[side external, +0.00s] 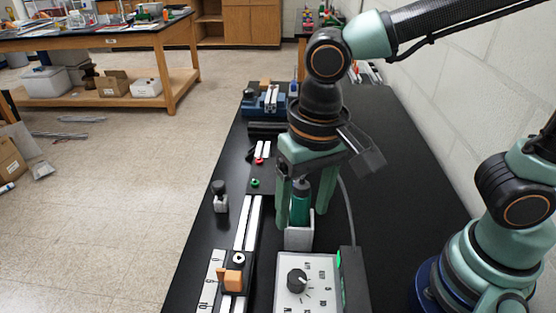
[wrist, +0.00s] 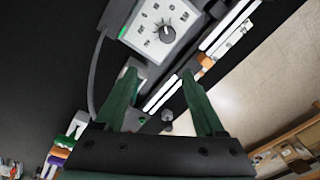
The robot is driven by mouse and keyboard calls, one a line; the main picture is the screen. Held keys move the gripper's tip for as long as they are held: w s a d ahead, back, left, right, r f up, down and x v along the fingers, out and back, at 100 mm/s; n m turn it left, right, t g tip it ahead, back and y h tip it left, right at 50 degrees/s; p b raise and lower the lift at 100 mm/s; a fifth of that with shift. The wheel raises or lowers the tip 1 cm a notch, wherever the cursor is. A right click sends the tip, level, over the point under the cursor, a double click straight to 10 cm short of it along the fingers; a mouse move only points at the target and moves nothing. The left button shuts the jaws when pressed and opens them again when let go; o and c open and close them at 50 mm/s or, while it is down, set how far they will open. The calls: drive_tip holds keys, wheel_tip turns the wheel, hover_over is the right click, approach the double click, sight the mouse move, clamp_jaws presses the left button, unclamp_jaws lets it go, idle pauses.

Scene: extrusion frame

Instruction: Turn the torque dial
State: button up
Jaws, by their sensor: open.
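The torque dial is a round black knob (side external: 297,280) with a white pointer line on a light grey control box (side external: 318,294) with printed marks around it, near the bottom of the side view. In the wrist view the knob (wrist: 166,34) is at the top centre, beyond my fingertips. My gripper (side external: 304,216) points down behind the box, apart from the knob. In the wrist view my gripper (wrist: 158,73) is open with its fingers spread. A green cylindrical tool (side external: 300,203) stands in a grey holder (side external: 299,238) by my fingers; I cannot tell whether they touch it.
Left of the box runs a light rail (side external: 247,222) with an orange block (side external: 230,279) on a black carriage. A small black-knobbed clamp (side external: 220,197), red and green buttons (side external: 257,171) and a blue vise (side external: 264,103) stand farther back. A grey cable lies right of the holder.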

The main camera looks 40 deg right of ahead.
sight(297, 276)
drive_tip(key=shift+m+g, duration=0.3)
drive_tip(key=f, duration=0.4)
drive_tip(key=s+a+f, duration=0.1)
drive_tip(key=f, duration=0.3)
drive_tip(key=s+a+f, duration=0.1)
drive_tip(key=f, duration=0.4)
drive_tip(key=shift+a+f, duration=0.1)
drive_tip(key=shift+a, duration=0.05)
clamp_jaws()
